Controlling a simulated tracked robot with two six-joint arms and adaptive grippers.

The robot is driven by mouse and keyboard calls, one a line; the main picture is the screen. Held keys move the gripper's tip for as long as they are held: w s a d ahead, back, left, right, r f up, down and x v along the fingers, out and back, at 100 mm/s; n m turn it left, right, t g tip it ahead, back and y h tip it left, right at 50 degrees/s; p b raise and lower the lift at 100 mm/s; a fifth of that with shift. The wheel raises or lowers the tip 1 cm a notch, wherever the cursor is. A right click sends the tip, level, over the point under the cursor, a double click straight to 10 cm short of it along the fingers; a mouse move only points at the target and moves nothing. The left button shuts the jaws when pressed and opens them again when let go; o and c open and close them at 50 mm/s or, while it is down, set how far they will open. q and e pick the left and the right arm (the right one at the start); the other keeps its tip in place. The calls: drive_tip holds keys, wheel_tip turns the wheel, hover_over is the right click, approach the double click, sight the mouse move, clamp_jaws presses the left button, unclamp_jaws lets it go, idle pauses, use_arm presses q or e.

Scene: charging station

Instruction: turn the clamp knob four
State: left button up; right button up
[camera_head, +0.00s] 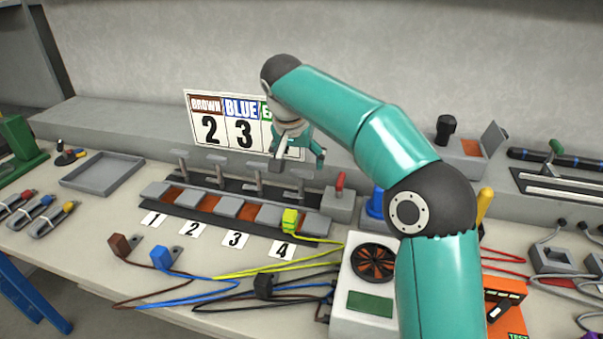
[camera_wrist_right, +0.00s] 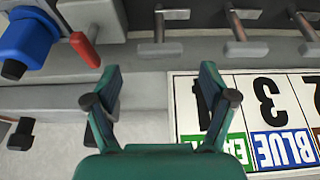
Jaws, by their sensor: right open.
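Clamp knob four is the rightmost grey T-shaped knob (camera_head: 299,180) on the terminal block (camera_head: 232,207), behind the card marked 4 (camera_head: 283,250). In the right wrist view, which is turned around, it is the leftmost T-handle (camera_wrist_right: 172,14). My right gripper (camera_head: 300,156) hangs above and behind knob four in the head view. It is open and empty. In the wrist view its fingers (camera_wrist_right: 160,80) are spread apart and clear of the knob. My left gripper is not in view.
Other T-knobs stand left of knob four. A yellow-green plug (camera_head: 290,219) sits at the block's front. Brown (camera_head: 121,245) and blue (camera_head: 161,258) plugs lie in front. A red-handled switch (camera_head: 339,192) stands right. A sign (camera_head: 228,120) stands behind.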

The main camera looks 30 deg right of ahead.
sight(302, 171)
drive_tip(key=shift+b+x, duration=0.3)
drive_tip(key=shift+x, duration=1.65)
drive_tip(key=c, duration=1.2)
drive_tip(key=shift+o, duration=0.2)
drive_tip(key=shift+d, duration=0.1)
